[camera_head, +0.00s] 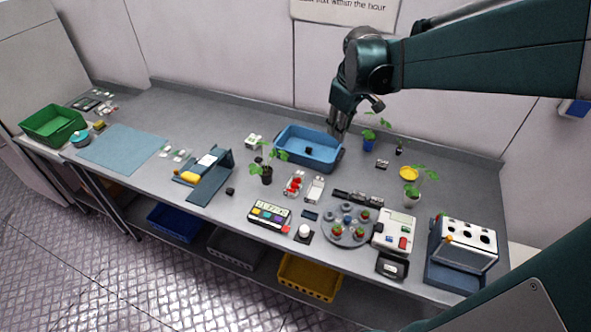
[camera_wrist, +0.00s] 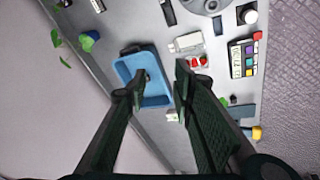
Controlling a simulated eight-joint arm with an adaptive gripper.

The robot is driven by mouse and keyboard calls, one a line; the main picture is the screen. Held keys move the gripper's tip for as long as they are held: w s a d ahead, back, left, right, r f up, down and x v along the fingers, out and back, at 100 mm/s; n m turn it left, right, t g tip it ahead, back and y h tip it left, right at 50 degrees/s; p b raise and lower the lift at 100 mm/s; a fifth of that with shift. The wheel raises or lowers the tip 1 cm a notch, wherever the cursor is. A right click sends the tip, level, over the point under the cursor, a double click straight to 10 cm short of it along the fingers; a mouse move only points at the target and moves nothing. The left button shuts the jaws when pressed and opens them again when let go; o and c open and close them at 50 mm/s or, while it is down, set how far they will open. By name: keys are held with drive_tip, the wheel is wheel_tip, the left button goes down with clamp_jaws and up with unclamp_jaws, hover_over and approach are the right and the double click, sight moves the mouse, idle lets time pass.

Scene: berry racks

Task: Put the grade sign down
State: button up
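My gripper (camera_head: 339,128) hangs at the right back corner of the blue bin (camera_head: 338,158), high over the bench. In the wrist view my gripper (camera_wrist: 160,76) has its two fingers spread apart, with the blue bin (camera_wrist: 157,100) showing between and beyond them. I see nothing held between the fingers. A small dark block (camera_head: 308,150) lies in the bin. I cannot pick out the grade sign for certain; a small white and green piece (camera_head: 253,140) left of the bin and a small dark and white piece (camera_head: 382,163) to its right are too small to read.
Potted plants (camera_head: 267,178) stand close around the bin, one in a blue pot (camera_head: 368,145) right of the gripper. In front are red berries in a punnet (camera_head: 293,186), a round grey turntable (camera_head: 347,238) and a white scale (camera_head: 396,231). The bench's back left is fairly clear.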

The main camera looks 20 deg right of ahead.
drive_tip(key=s+a+m+t+y, duration=0.1)
drive_tip(key=s+a+m+t, duration=0.3)
drive_tip(key=s+a, duration=1.4)
drive_tip(key=shift+s+a+r+m, duration=0.3)
drive_tip(key=shift+a+r, duration=0.15)
drive_tip(key=shift+a, duration=0.6)
wheel_tip(320, 180, down, 24)
drive_tip(key=b, duration=2.3)
drive_tip(key=shift+b, duration=0.4)
drive_tip(key=shift+r, duration=0.1)
idle(1.3)
